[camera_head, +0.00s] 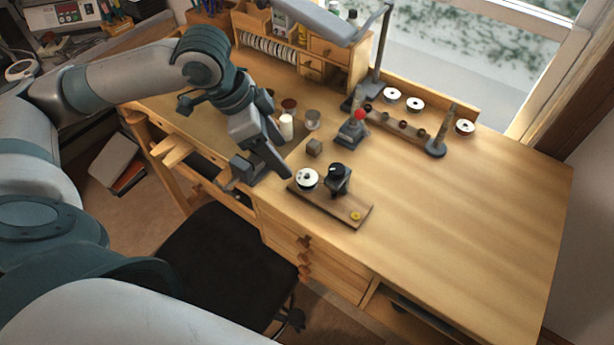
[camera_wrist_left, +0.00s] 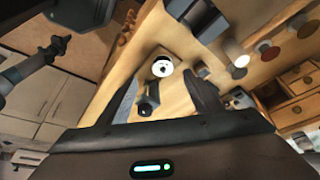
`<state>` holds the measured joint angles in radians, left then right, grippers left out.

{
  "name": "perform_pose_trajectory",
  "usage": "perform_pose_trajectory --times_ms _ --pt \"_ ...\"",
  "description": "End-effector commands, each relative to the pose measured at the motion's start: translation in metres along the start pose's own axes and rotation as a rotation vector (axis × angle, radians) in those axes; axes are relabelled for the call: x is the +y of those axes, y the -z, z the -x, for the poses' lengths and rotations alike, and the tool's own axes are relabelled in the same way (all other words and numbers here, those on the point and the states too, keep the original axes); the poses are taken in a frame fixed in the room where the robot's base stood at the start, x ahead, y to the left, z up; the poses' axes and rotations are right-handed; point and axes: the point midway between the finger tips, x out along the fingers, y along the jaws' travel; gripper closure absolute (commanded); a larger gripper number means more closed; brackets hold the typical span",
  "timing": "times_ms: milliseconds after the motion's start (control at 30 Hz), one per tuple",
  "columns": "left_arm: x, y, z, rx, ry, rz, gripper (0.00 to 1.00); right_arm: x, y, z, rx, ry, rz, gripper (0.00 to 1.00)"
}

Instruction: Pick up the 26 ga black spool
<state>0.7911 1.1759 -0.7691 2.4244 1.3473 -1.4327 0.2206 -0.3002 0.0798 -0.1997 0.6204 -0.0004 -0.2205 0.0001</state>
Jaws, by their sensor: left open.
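No label reading 26 ga is legible. A white-faced spool with a dark centre (camera_head: 306,179) lies on a small wooden board (camera_head: 343,211) near the bench's front edge. It also shows in the left wrist view (camera_wrist_left: 162,66), beyond and between my fingers. More white-faced spools (camera_head: 391,95) (camera_head: 414,104) (camera_head: 465,126) lie at the back by the window, with small dark spools (camera_head: 403,124) on a wooden rack. My left gripper (camera_head: 262,178) is open and empty, just left of the board's spool; its fingers frame the wrist view (camera_wrist_left: 165,108). My right gripper is out of view.
A black-topped device (camera_head: 338,180) stands on the board right beside the spool. A lamp (camera_head: 374,60) stands farther back. The bench's right side is clear.

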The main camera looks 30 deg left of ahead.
Motion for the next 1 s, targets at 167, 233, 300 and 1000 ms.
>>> perform_pose_trajectory --times_ms 167,233,300,1000 --pt "0.001 0.000 -0.030 -0.002 -0.004 0.000 0.41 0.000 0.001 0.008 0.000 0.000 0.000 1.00" --pt "0.000 0.001 -0.039 -0.001 -0.002 0.000 0.41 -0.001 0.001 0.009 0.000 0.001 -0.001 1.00" --pt "0.001 0.000 -0.046 -0.002 -0.003 0.000 0.41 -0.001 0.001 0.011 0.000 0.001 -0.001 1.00" --pt "-0.002 0.006 -0.069 -0.002 -0.002 0.001 0.41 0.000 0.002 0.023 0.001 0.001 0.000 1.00"
